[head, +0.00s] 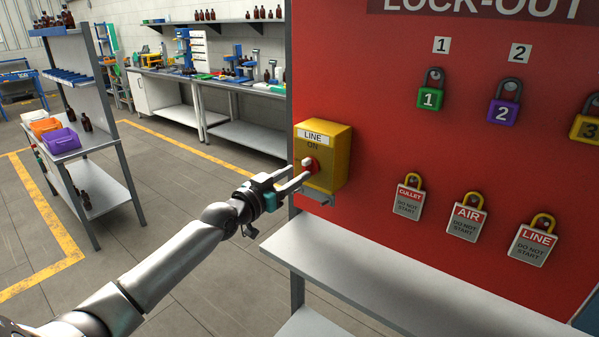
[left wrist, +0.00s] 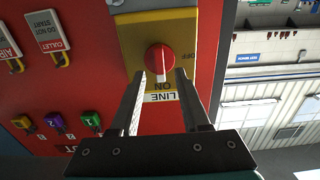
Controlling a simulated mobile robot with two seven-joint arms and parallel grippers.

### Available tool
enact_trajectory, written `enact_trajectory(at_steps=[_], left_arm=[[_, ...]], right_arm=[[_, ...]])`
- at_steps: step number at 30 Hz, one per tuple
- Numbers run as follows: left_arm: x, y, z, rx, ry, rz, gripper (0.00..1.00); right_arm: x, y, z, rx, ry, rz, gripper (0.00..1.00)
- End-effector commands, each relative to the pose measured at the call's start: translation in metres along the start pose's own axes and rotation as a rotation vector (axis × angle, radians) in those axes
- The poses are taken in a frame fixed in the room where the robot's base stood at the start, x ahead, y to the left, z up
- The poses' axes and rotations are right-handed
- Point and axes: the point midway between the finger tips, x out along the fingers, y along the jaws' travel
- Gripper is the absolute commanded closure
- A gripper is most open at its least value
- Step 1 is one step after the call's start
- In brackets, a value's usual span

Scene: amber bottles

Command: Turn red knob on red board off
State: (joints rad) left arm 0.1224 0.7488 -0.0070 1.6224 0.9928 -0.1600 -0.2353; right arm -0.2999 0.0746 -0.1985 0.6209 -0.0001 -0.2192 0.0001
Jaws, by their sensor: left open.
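The red knob (head: 311,165) is on the front of a yellow box marked LINE (head: 336,160), fixed to the left edge of the red board (head: 400,130). In the left wrist view, which is upside down, the red knob (left wrist: 159,58) has a white pointer lined up with the word ON; OFF is printed to one side. My left gripper (head: 299,173) is open, its fingers pointing at the knob. In the wrist view the fingertips (left wrist: 161,76) lie on either side of the pointer end; whether they touch it I cannot tell. My right gripper is not in view.
Numbered padlocks (head: 504,103) and lock-out tags (head: 467,217) hang on the board to the right. A pale shelf (head: 390,275) juts out below. A rack with bins (head: 62,140) stands at the left, a workbench (head: 225,85) behind. The floor between is clear.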

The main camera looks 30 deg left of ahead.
Motion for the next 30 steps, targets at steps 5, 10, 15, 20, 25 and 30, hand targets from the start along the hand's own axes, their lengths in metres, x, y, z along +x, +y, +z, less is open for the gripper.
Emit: enact_trajectory(at_steps=[5, 10, 15, 20, 25, 30], left_arm=[[0.016, 0.0, 0.0, -0.001, 0.001, 0.0, 0.54], [0.024, 0.0, 0.0, -0.001, 0.001, 0.0, 0.54], [0.026, 0.0, 0.0, 0.0, 0.0, 0.0, 0.54], [0.026, 0.0, 0.0, 0.0, 0.0, 0.0, 0.54], [0.026, 0.0, 0.0, 0.0, 0.0, 0.0, 0.71], [0.026, 0.0, 0.0, 0.0, 0.0, 0.0, 0.9]], right_arm=[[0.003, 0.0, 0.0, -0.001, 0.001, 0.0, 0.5], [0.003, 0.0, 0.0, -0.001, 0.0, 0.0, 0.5], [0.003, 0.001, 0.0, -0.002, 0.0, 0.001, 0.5], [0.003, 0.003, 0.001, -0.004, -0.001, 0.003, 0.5], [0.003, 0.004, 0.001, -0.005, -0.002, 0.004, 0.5], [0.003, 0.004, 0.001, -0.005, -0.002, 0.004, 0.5]])
